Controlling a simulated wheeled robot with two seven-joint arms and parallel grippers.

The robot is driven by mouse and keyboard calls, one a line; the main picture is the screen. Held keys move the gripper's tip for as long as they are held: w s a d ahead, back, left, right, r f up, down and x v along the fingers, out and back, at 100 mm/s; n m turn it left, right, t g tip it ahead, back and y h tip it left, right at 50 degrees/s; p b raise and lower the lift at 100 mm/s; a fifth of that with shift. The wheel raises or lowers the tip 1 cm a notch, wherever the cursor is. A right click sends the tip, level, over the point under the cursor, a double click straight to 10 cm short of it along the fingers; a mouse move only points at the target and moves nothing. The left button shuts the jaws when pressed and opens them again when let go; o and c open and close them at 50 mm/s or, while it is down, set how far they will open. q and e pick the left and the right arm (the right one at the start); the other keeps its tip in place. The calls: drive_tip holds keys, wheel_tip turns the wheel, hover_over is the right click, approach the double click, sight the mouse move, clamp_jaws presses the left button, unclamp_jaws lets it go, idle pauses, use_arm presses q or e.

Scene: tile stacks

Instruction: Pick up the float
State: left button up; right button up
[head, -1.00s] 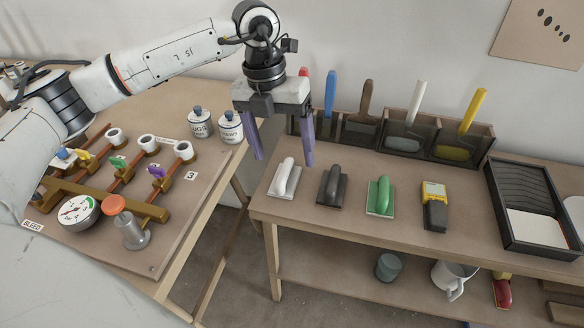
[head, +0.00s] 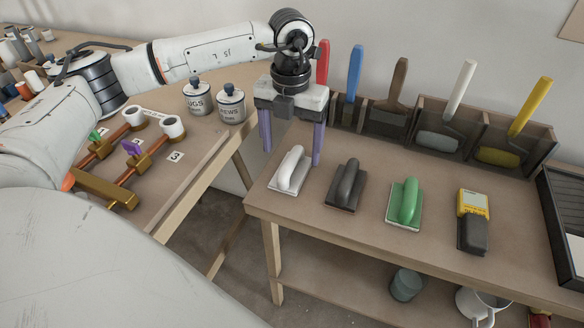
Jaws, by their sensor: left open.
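Three hand floats lie in a row on the bench: a white float (head: 290,172) at the left, a dark grey float (head: 346,186) in the middle and a green float (head: 406,203) at the right. Each has a raised handle on a flat plate. My left gripper (head: 291,155) points down with its purple fingers open and empty. Its fingertips appear on either side of the top of the white float's handle. I cannot tell whether they hang above it or behind it. My right gripper is not in view.
A yellow and black meter-like device (head: 472,221) lies right of the green float. Two lidded jars (head: 231,104) stand on the left table (head: 215,139). A gap separates table and bench (head: 330,235).

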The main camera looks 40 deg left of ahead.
sight(292, 157)
use_arm(q)
wheel_tip(292, 157, down, 5)
drive_tip(key=shift+w+a+f, duration=0.1)
drive_tip(key=shift+w, duration=0.05)
drive_tip(key=shift+c, duration=0.3)
drive_tip(key=c, duration=1.2)
wheel_tip(292, 157, up, 10)
drive_tip(key=shift+r, duration=0.1)
